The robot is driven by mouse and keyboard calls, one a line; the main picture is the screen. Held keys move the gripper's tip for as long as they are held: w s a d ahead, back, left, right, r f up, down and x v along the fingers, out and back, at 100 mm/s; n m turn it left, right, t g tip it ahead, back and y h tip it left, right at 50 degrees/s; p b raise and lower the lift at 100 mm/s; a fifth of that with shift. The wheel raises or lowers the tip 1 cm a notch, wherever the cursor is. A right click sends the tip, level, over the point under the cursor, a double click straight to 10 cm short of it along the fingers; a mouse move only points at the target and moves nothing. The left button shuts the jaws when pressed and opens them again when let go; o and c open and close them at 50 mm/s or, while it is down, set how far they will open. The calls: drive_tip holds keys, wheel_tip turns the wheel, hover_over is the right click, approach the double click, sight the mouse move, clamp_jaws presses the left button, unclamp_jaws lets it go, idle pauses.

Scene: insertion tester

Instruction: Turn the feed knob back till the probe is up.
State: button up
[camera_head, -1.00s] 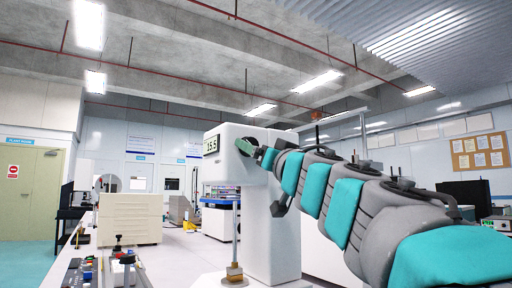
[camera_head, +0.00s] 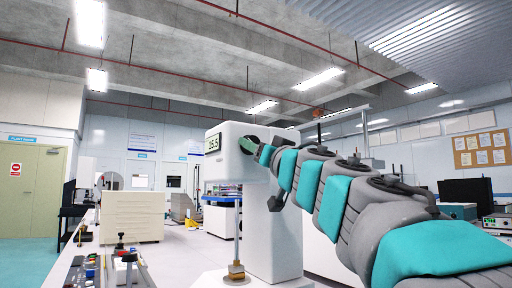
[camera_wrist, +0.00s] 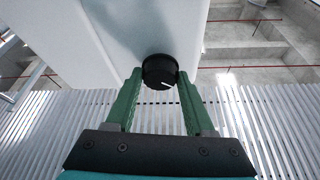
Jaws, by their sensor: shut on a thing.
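The white insertion tester (camera_head: 268,220) stands in the middle of the head view, with a small display (camera_head: 212,144) on its head that seems to read 15.5. The black feed knob (camera_wrist: 160,70) with a white pointer line is on the tester's side in the wrist view. My gripper (camera_wrist: 160,82) has its green fingers on either side of the knob, shut on it. In the head view the arm reaches to the knob from the right. The thin probe (camera_head: 237,212) hangs upright over a brass-coloured base piece (camera_head: 236,270); whether they touch is unclear.
A bench with small fittings (camera_head: 100,262) lies at the left front. A cream drawer cabinet (camera_head: 132,217) stands behind it. A dark monitor (camera_head: 466,192) is at the far right. Open floor shows between the cabinet and the tester.

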clamp_jaws()
drive_tip(key=shift+d+n, duration=0.1)
drive_tip(key=shift+n, duration=0.3)
drive_tip(key=shift+w+d+r+n+g+y+p, duration=0.15)
drive_tip(key=shift+n+g+y, duration=0.95)
drive_tip(key=shift+n, duration=2.25)
drive_tip(key=shift+n+g+y+p, duration=0.1)
drive_tip(key=shift+n+g+y, duration=0.45)
drive_tip(key=shift+n+g, duration=1.9)
drive_tip(key=shift+w+d+r+n+g+y+p, duration=0.15)
drive_tip(key=shift+n+g+y, duration=0.5)
drive_tip(key=shift+n, duration=4.35)
drive_tip(key=o, duration=0.8)
unclamp_jaws()
